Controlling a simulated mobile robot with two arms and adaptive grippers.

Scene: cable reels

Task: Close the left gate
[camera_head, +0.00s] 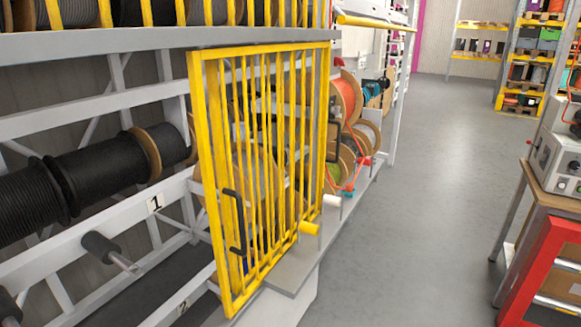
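The yellow barred gate (205,160) stands in the middle of the view, in front of the reel rack. It sits at an angle to the rack, and the rack bay to its left with black cable reels (95,170) is uncovered. A black handle (236,222) is on the gate's near left side. Orange and wooden reels show through and behind the bars. Neither of my grippers is in view.
A bench with a grey device (560,160) and a red frame (540,270) stand at the right. The grey floor (420,220) between is clear.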

